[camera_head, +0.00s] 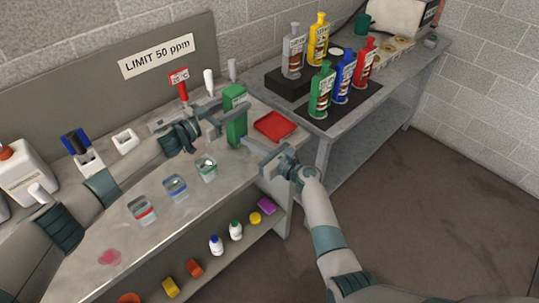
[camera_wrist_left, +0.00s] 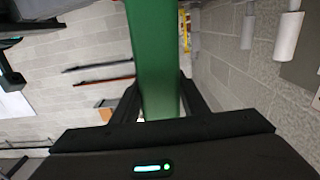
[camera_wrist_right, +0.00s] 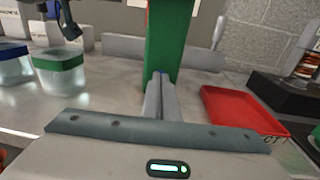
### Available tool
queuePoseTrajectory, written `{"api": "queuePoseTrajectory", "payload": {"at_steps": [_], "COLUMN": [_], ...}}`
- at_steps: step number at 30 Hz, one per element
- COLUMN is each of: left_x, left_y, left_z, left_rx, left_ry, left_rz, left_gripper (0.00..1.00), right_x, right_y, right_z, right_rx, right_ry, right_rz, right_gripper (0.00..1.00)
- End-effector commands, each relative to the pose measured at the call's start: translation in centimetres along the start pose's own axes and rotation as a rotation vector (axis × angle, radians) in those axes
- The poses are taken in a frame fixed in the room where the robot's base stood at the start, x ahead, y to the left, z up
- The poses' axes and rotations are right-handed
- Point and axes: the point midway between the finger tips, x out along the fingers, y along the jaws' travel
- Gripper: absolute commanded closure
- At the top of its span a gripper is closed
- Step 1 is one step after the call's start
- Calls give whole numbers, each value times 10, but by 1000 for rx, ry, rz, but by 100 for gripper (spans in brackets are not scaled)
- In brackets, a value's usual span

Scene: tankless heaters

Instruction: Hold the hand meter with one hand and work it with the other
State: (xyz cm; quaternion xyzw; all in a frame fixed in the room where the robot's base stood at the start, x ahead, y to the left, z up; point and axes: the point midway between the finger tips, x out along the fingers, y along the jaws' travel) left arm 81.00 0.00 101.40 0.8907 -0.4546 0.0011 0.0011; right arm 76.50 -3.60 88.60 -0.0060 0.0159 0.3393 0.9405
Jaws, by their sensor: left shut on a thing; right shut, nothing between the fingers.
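The hand meter (camera_head: 236,126) is a tall green body standing upright over the bench, near its right end. My left gripper (camera_head: 222,113) is shut on it from the left; the left wrist view shows the green body (camera_wrist_left: 152,50) between the two fingers. My right gripper (camera_head: 248,143) is shut and empty, low on the right side of the meter. In the right wrist view its closed fingers (camera_wrist_right: 159,80) point at the lower part of the green body (camera_wrist_right: 165,45). I cannot tell whether they touch it. The meter's face and buttons are not readable.
A red tray (camera_head: 275,126) lies right of the meter. Three small cups, one with a green rim (camera_head: 206,168), stand in front. A red thermometer tag (camera_head: 180,78) and white holders stand behind. Small bottles sit on the lower shelf.

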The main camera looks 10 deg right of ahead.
Motion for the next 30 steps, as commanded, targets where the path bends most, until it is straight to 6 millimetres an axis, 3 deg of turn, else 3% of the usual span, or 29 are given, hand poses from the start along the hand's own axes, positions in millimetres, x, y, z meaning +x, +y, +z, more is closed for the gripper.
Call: {"api": "queuePoseTrajectory", "payload": {"at_steps": [8,21,30], "left_x": [0,-1,-1], "left_y": [3,1,1], "left_z": [6,6,6], "left_rx": [-4,-2,-2], "left_ry": [-6,-8,-8], "left_rz": [2,-1,-1], "left_gripper": [87,88,88], "right_x": [-31,-113,-136], "right_y": [0,0,0], "right_z": [-1,-2,-1], "right_rx": [-1,-1,1], "right_ry": [1,2,1], "right_rz": [0,0,0], "right_gripper": [100,100,100]}}
